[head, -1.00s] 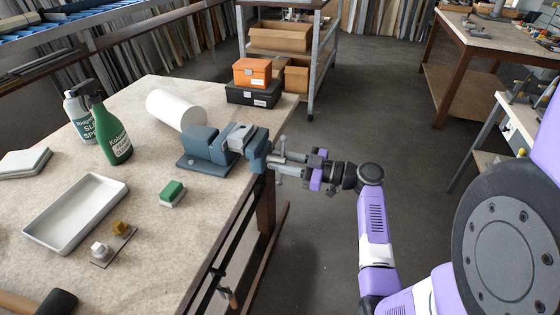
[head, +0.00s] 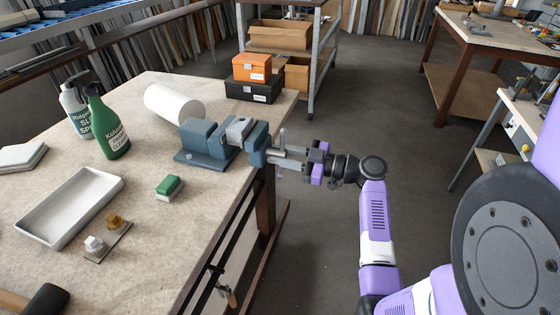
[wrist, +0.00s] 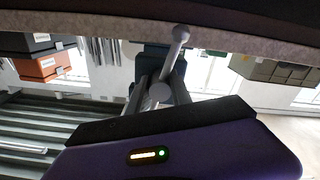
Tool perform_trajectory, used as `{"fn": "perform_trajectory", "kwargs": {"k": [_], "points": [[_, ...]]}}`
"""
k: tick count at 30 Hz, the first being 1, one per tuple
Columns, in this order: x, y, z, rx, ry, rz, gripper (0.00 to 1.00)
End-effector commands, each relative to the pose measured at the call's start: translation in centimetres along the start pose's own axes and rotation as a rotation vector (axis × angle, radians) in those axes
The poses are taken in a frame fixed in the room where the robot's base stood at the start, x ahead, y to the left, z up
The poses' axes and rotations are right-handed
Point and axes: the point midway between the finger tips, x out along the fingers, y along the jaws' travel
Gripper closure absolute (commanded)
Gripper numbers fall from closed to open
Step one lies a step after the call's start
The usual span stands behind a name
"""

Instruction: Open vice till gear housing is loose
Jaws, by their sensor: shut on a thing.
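The blue-grey vice (head: 205,148) is at the bench's right edge. A light grey block, seemingly the gear housing (head: 239,130), sits between its jaws; I cannot tell whether it is gripped tightly. The vice's handle bar (head: 283,136) stands roughly upright at the screw end, just beyond the bench edge. My gripper (head: 286,158) reaches it from the right and is shut on the handle. In the wrist view, the bar's ball end (wrist: 181,33) points up and slightly right, with the round screw end (wrist: 160,91) between my fingers. The fingers partly hide the handle.
A white cylinder (head: 173,104) lies behind the vice, with orange (head: 252,68) and black (head: 253,89) boxes beyond. A green-topped block (head: 169,186), white tray (head: 70,207) and spray bottles (head: 106,125) are left of it. Floor right of the bench is clear.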

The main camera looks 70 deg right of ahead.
Motion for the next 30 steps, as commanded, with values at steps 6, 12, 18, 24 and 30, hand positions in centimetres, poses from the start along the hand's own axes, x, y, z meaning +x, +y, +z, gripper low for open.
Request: {"fn": "perform_trajectory", "kwargs": {"k": [6, 12, 18, 24, 30], "points": [[-0.02, -0.23, 0.73, -0.096, 0.0, 0.001, 1.0], [-0.03, -0.11, 0.4, -0.153, -0.002, 0.002, 1.0], [-0.05, -0.03, 0.14, -0.164, -0.003, 0.002, 1.0], [-0.05, -0.03, 0.13, -0.163, -0.003, 0.002, 1.0], [-0.04, -0.03, 0.09, -0.163, -0.002, 0.002, 0.53]]}}
